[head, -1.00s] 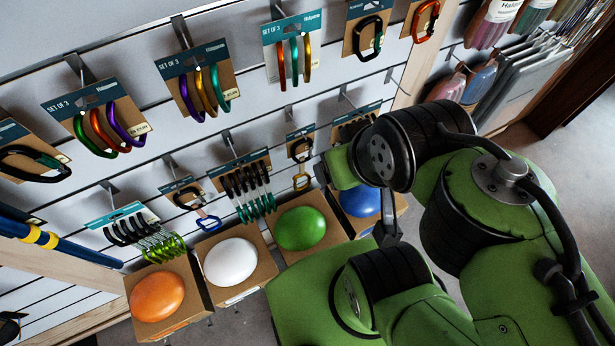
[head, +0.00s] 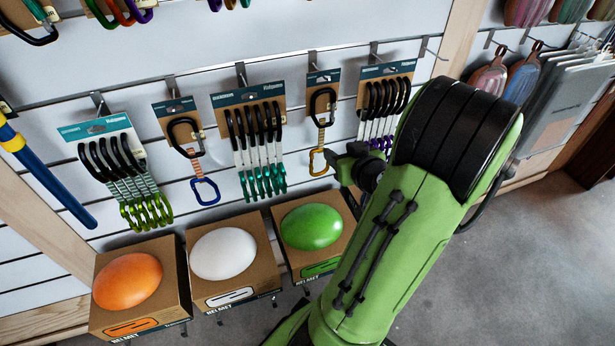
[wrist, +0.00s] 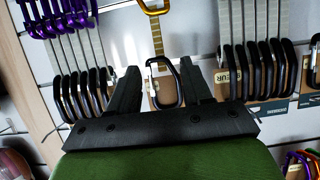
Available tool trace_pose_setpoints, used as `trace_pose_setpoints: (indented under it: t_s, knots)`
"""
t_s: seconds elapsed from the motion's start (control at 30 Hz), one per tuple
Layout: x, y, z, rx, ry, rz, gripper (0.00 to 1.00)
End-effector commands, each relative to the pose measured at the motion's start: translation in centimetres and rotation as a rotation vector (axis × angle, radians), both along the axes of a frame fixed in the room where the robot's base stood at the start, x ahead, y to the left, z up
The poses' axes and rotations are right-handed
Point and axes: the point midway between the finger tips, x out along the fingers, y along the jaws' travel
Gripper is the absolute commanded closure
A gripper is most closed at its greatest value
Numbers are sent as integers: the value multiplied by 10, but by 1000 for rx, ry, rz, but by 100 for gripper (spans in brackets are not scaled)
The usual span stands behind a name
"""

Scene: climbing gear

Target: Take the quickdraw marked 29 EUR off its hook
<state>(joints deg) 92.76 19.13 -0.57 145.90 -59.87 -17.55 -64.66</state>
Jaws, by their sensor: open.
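In the head view my gripper (head: 352,166) is partly hidden by my arm, just right of this quickdraw. A second single quickdraw (head: 192,155), with a blue lower carabiner, hangs further left. I cannot read 29 EUR on either; a tag in the wrist view shows only "EUR".
Multi-quickdraw packs hang close on both sides: a green-ended pack (head: 256,140) to the left and a purple-ended pack (head: 382,105) to the right. Boxed helmets, orange (head: 127,281), white (head: 223,253) and green (head: 311,227), stand below. Floor at the right is clear.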

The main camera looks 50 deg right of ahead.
Motion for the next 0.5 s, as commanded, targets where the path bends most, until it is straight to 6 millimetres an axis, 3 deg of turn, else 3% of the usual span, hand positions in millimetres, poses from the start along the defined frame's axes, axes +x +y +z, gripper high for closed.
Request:
trace_pose_setpoints:
  t_s: [0.07,0.27,0.5]
  knots:
    - [-2,-5,-1,-4,-7,-15,51]
    - [16,-13,-2,4,-7,-8,51]
    - [59,-38,-26,-5,-3,-5,51]
